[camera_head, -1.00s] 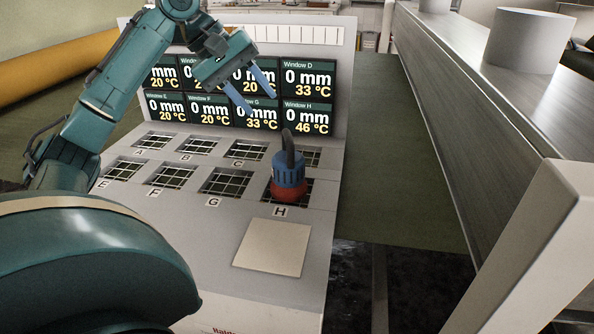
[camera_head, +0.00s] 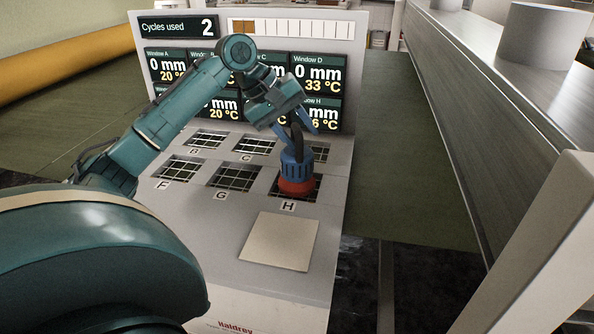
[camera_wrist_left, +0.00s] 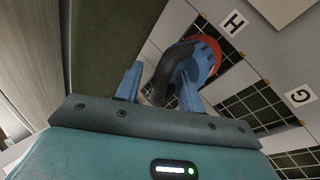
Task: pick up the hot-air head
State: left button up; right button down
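The hot-air head (camera_head: 296,172) is a blue ribbed body with a red lower end and a black curved hose on top. It stands over window H of the grey panel. In the left wrist view the hot-air head (camera_wrist_left: 203,58) lies just beyond the fingertips, its dark hose reaching back between the fingers. My left gripper (camera_head: 299,133) is open, its two blue fingers pointing down near the top of the head, on either side of the hose. I cannot tell whether they touch it. The open fingers also show in the left wrist view (camera_wrist_left: 160,85). My right gripper is not in view.
The panel has several gridded windows with letter labels and a pale square plate (camera_head: 280,241) in front of H. Behind stands a display board (camera_head: 180,28) reading "Cycles used 2". A long metal rail (camera_head: 470,110) runs along the right.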

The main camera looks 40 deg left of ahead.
pick_arm(q)
grip_shut()
dwell(0.3)
dwell(1.0)
jog(key=shift+a+r, duration=0.1)
jog(key=shift+r, duration=0.1)
